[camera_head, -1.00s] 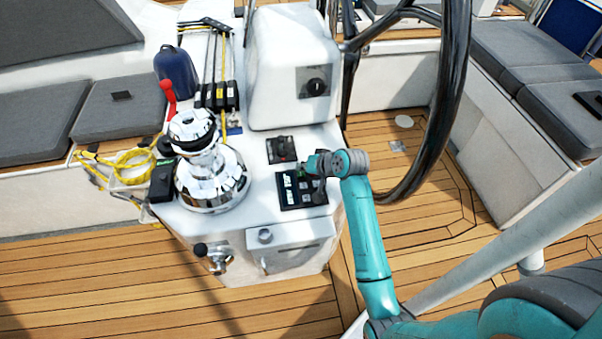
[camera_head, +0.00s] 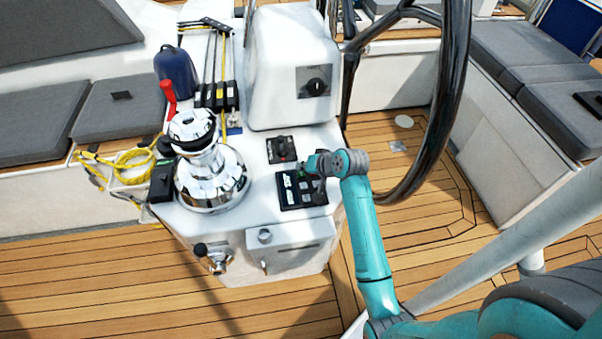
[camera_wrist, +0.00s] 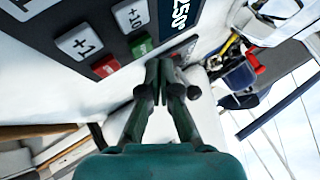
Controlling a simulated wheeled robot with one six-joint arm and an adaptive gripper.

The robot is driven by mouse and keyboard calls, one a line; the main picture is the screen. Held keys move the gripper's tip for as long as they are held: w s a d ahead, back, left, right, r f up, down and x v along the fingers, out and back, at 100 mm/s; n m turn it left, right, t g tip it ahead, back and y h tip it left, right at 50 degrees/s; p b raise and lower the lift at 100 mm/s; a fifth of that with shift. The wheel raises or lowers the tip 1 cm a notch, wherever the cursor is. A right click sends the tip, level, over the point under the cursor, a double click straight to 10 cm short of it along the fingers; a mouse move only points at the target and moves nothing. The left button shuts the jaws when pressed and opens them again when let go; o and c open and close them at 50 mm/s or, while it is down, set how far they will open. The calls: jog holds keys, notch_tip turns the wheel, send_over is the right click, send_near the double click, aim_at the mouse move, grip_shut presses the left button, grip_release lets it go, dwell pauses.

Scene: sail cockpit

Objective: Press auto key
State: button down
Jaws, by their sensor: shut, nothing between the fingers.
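The autopilot panel (camera_head: 318,198) is a dark keypad on the white console, partly covered by my wrist in the head view. In the wrist view the panel (camera_wrist: 68,20) fills the upper left, tilted. It shows a green key (camera_wrist: 141,46), a red key (camera_wrist: 105,66), grey +1 (camera_wrist: 80,43) and +10 (camera_wrist: 131,15) keys, and a display (camera_wrist: 181,13) reading 250°. Lettering on the green and red keys is too small to read. My gripper (camera_wrist: 158,68) is shut and empty, its tips just beside and below the green key. I cannot tell whether they touch the panel.
A dark switch unit (camera_head: 281,149) sits just behind the panel. A chrome winch (camera_head: 210,180) stands to the left, and the black steering wheel (camera_head: 455,100) is close on the right. A white pod (camera_head: 290,60) rises behind. Teak floor lies around the console.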

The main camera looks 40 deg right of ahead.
aim_at(303, 174)
jog(key=shift+f, duration=0.2)
jog(key=shift+f, duration=0.25)
jog(key=shift+f, duration=0.45)
dwell(0.9)
dwell(0.4)
jog(key=shift+r, duration=0.9)
jog(key=shift+r, duration=2.5)
